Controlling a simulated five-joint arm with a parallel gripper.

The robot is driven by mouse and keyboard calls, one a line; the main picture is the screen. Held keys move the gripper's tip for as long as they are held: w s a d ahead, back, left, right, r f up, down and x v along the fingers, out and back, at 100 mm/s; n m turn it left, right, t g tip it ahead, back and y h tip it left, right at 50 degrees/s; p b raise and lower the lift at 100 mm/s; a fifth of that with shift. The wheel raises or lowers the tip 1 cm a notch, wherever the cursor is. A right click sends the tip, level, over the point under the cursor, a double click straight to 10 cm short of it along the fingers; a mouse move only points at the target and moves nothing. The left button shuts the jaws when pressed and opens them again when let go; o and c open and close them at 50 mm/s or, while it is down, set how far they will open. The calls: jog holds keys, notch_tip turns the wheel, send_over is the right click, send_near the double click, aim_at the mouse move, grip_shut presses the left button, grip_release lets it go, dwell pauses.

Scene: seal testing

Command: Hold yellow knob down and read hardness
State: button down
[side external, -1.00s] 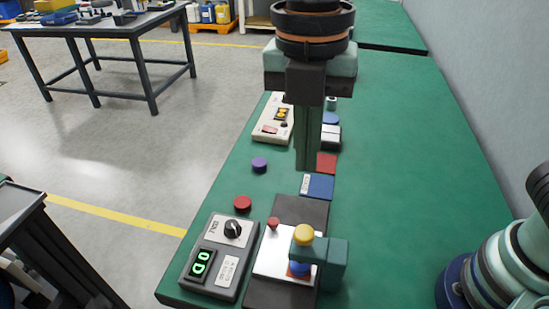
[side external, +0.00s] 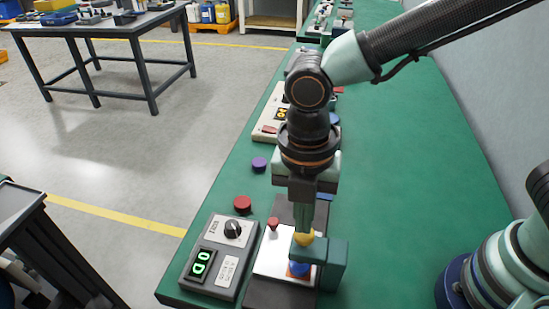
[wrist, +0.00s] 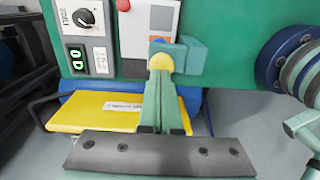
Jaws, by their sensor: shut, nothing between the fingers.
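The yellow knob (side external: 304,240) tops a teal tester bracket (side external: 333,262); it also shows in the wrist view (wrist: 160,62). A blue part (side external: 298,268) is under the knob, over an orange patch on a white plate (side external: 268,262). My gripper (side external: 304,230) is shut and empty, pointing down, its tips right at the knob's top and partly covering it. I cannot tell whether they press on it. The grey readout box (side external: 218,255) has a black dial and a green display (side external: 200,266) with two characters, like "0D"; in the wrist view (wrist: 77,58) it is small.
A small red knob (side external: 273,223) stands on the plate's far corner. A red disc (side external: 242,204) and a purple disc (side external: 259,164) lie along the bench's left edge. A cream box (side external: 268,122) stands farther back. The green bench (side external: 400,180) is clear to the right.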

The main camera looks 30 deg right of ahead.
jog(key=shift+f, duration=0.45)
jog(key=shift+s+d+f, duration=0.1)
jog(key=shift+f, duration=1.1)
dwell(1.3)
jog(key=shift+r, duration=0.1)
notch_tip(320, 180, up, 15)
jog(key=shift+a, duration=0.45)
jog(key=w+d+f+m+t, duration=0.1)
jog(key=w+d+m+t, duration=0.1)
jog(key=d+m, duration=1.1)
jog(key=w+d+f+m+t, duration=0.1)
jog(key=w+d+m+t, duration=0.1)
jog(key=d+m, duration=1)
jog(key=shift+w+d+m+t, duration=0.15)
jog(key=shift+d+m+t, duration=0.2)
jog(key=shift+m+t, duration=0.6)
